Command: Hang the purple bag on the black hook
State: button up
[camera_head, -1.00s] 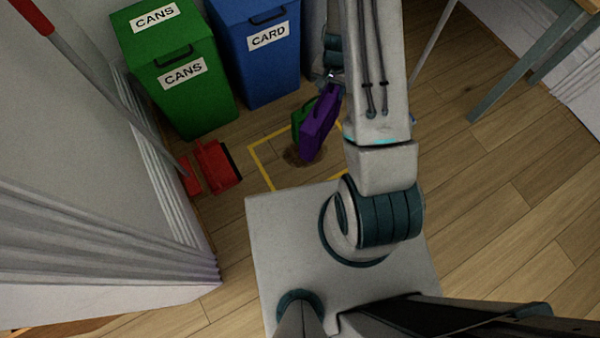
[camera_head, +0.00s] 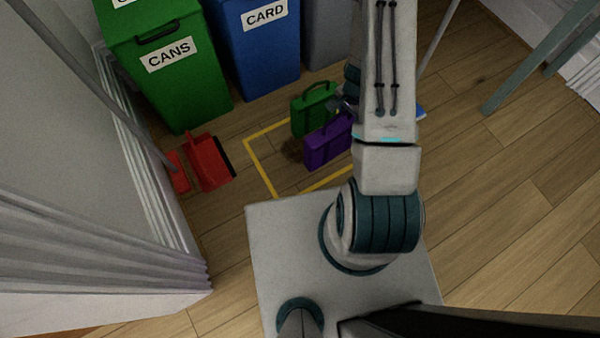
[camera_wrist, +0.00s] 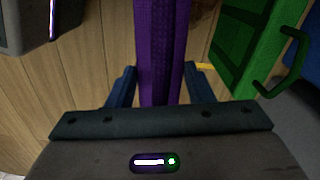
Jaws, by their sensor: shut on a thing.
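The purple bag (camera_head: 327,145) is in the yellow-outlined floor area in the head view, just in front of a green bag (camera_head: 312,112). My gripper (camera_wrist: 161,84) is shut on the purple bag, which runs up between its two blue fingers in the wrist view (camera_wrist: 162,40). In the head view my arm hides most of the gripper and the purple bag's right end. I cannot tell whether the bag touches the floor. The green bag also shows at the wrist view's upper right (camera_wrist: 245,40). No black hook is in view.
A green CANS bin (camera_head: 172,85) and a blue CARD bin (camera_head: 255,55) stand behind the bags. A red dustpan (camera_head: 208,163) lies left of the yellow outline (camera_head: 262,172). Table legs (camera_head: 525,75) stand at upper right. Wooden floor (camera_head: 500,200) is clear on the right.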

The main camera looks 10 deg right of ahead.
aim_at(311, 138)
jog(key=s+a+f+b, duration=0.1)
jog(key=a+f+b, duration=0.5)
jog(key=a+f, duration=0.4)
jog(key=shift+a+f, duration=0.3)
jog(key=shift+a, duration=0.5)
jog(key=shift+f, duration=0.1)
jog(key=shift+f, duration=0.15)
jog(key=o, duration=1.4)
jog(key=shift+c, duration=0.2)
